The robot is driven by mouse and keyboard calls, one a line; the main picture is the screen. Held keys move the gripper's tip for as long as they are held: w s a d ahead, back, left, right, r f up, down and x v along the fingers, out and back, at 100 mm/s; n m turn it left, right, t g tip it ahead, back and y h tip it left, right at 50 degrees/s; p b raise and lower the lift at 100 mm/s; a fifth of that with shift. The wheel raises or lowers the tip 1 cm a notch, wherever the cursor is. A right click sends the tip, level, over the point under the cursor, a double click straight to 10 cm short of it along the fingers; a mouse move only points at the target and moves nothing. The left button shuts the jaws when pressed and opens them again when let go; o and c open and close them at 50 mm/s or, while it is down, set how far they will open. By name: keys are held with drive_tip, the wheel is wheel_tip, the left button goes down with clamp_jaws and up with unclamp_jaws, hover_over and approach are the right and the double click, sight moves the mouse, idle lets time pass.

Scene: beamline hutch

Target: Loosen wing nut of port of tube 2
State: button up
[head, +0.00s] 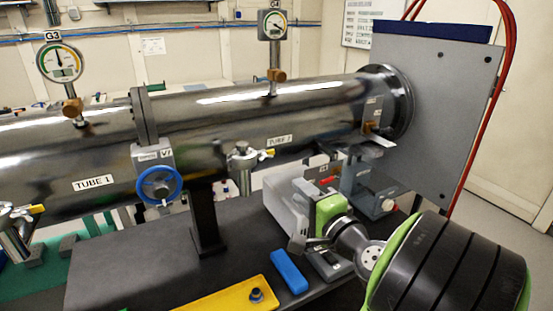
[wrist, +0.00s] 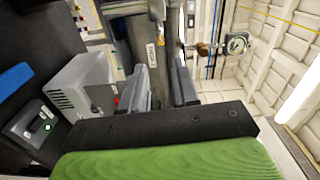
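Tube 2 (head: 310,108) is a shiny metal pipe with a "TUBE 2" label. Its port (head: 242,158) is a short metal fitting on the near lower side, with a small yellow-ended wing nut (head: 266,155) pointing right. In the wrist view, tube 2 (wrist: 139,32) runs up the picture beyond my fingers, and I cannot clearly make out the wing nut. My gripper (wrist: 162,78) is open, with an empty gap between its two grey fingers. In the head view it is below and right of the port, apart from it, its fingers partly hard to tell from the grey box behind.
A grey vented box (wrist: 82,88) and a small control box (wrist: 35,125) stand near my gripper. Gauge G4 (head: 272,25) rises above tube 2. A grey panel (head: 440,110) stands right.

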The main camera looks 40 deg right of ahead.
sight(265, 156)
drive_tip(key=p+x, duration=1.5)
drive_tip(key=shift+w+d, duration=0.2)
drive_tip(key=shift+w, duration=0.1)
drive_tip(key=shift+c, duration=0.4)
clamp_jaws()
drive_tip(key=shift+f, duration=0.1)
